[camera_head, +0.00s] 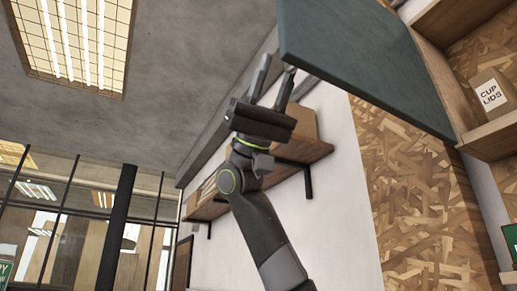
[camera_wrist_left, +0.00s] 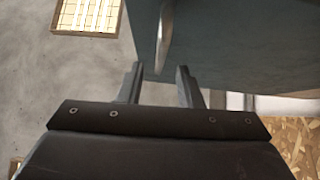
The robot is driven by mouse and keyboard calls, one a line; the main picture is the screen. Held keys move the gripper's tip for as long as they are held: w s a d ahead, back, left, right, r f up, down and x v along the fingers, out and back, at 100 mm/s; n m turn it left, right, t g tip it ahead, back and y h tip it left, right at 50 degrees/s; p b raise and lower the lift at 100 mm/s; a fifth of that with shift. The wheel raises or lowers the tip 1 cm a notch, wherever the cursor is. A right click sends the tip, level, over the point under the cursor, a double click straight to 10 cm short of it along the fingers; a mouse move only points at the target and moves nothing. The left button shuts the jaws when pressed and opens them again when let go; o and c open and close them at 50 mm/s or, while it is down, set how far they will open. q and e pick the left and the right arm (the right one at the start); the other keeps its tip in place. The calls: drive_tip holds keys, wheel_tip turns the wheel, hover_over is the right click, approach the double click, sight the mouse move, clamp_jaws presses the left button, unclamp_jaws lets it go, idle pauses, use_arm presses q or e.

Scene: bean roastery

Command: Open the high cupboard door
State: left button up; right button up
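The cupboard door (camera_head: 365,60) is a dark teal panel at the top of the head view. It stands swung out from the cupboard (camera_head: 440,85), whose wooden inside shows at the right. My left gripper (camera_head: 277,66) is at the door's left, lower end, with its fingers apart and pointing up. In the left wrist view the door (camera_wrist_left: 240,50) fills the upper right. A pale metal handle (camera_wrist_left: 164,38) reaches down to about between the fingertips of my left gripper (camera_wrist_left: 160,70). I cannot tell whether they touch it. My right gripper is not in view.
A box marked CUP LIDS (camera_head: 492,95) stands on a shelf inside the cupboard. A wooden wall shelf (camera_head: 310,152) with a box (camera_head: 302,121) is behind my left arm. A ceiling light (camera_head: 80,40) is at the upper left, with free space below.

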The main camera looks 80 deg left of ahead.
use_arm(q)
drive_tip(key=b+v, duration=0.4)
drive_tip(key=v, duration=0.7)
drive_tip(key=shift+a+f+b, duration=0.25)
drive_tip(key=shift+b, duration=0.1)
